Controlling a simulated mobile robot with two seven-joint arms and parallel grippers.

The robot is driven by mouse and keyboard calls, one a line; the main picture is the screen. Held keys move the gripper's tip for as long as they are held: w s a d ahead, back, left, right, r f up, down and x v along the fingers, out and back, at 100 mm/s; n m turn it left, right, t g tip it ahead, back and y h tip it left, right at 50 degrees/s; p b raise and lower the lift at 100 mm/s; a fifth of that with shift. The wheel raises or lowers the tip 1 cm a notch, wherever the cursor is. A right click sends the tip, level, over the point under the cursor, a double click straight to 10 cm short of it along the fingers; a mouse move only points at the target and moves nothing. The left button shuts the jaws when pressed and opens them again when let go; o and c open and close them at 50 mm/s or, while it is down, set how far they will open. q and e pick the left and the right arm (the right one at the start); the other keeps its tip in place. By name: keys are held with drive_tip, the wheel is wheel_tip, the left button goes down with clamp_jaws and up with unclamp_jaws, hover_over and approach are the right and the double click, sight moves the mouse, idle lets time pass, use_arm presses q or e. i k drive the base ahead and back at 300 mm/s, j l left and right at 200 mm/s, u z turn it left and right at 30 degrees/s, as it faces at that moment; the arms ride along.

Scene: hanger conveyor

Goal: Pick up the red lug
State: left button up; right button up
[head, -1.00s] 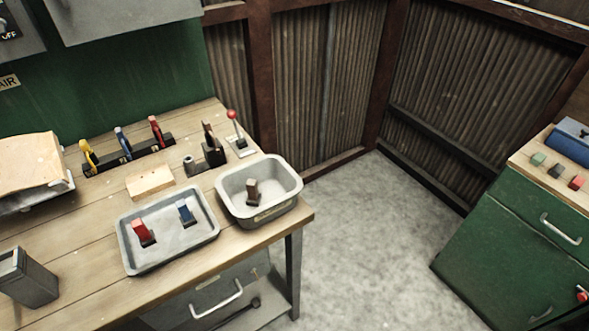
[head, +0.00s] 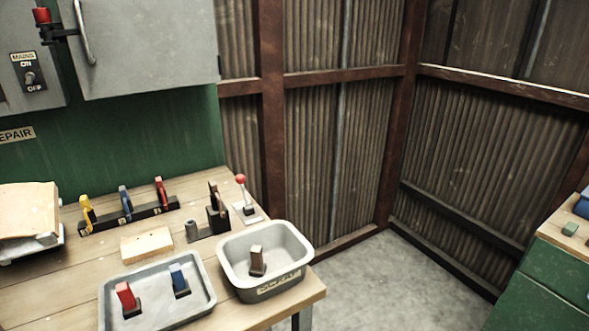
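The red lug (head: 126,298) stands in the left part of a shallow grey tray (head: 206,302) on the wooden workbench. It has a red upper block on a dark base. Neither of my grippers shows in the head view.
A grey scrap bin (head: 297,247) with a brown lug (head: 257,261) in it stands right of the tray. Behind are a wooden block (head: 146,245), a rack (head: 130,217) with yellow, blue and red handled pieces, and a red-knobbed lever (head: 241,182). Floor (head: 400,285) lies open at right.

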sight(131, 307)
drive_tip(key=u, duration=1.35)
